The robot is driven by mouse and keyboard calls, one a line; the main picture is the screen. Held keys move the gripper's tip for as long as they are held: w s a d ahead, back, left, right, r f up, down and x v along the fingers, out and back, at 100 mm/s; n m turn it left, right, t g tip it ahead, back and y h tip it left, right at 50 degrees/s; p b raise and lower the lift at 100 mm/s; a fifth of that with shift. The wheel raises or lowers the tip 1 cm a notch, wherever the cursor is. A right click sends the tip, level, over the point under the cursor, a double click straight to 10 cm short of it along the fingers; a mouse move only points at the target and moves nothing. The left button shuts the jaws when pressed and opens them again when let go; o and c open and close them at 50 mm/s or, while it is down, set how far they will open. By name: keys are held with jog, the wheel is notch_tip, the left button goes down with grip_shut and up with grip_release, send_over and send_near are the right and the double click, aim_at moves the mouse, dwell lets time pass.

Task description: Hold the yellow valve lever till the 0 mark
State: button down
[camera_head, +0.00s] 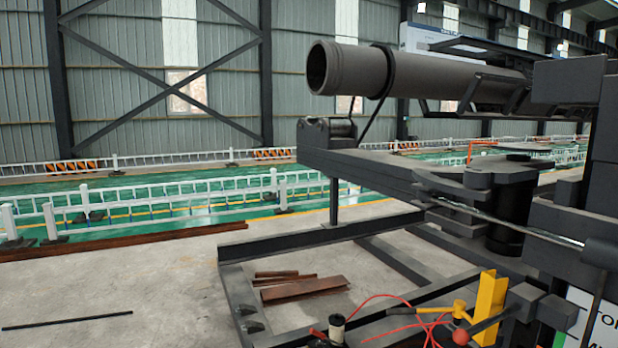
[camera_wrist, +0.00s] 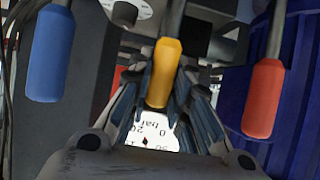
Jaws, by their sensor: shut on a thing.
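In the wrist view the yellow valve lever (camera_wrist: 163,72) stands in the middle, its grip between the two fingers of my gripper (camera_wrist: 161,100). The fingers are closed in on both sides of the yellow grip. A white gauge face (camera_wrist: 150,132) shows below and behind the lever's lower end, with "0", "bar" and "20" readable. The fingers and gripper body cover much of it, and I cannot tell the needle's reading. My gripper cannot be made out in the head view.
A blue lever (camera_wrist: 50,55) hangs to the left of the yellow one and a red lever (camera_wrist: 265,98) to the right, both apart from my fingers. In the head view a large pipe (camera_head: 350,70) lies over the dark steel frame (camera_head: 300,240), with open floor at left.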

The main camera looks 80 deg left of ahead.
jog(key=shift+w+r, duration=0.15)
jog(key=shift+r, duration=0.25)
jog(key=shift+s+d+r+t, duration=0.1)
jog(key=shift+s+d+t, duration=0.15)
jog(key=shift+s+t, duration=0.7)
jog(key=c, duration=1.8)
grip_release()
jog(key=shift+s+d+r+y, duration=0.1)
jog(key=shift+s+r+y, duration=0.1)
jog(key=shift+s+y, duration=0.1)
jog(key=shift+o, duration=1.4)
jog(key=shift+f, duration=0.2)
jog(key=shift+s, duration=0.1)
jog(key=shift+s, duration=0.1)
jog(key=p+v, duration=0.6)
jog(key=v, duration=0.2)
jog(key=shift+s+p, duration=0.4)
jog(key=shift+s, duration=0.05)
jog(key=shift+d, duration=0.15)
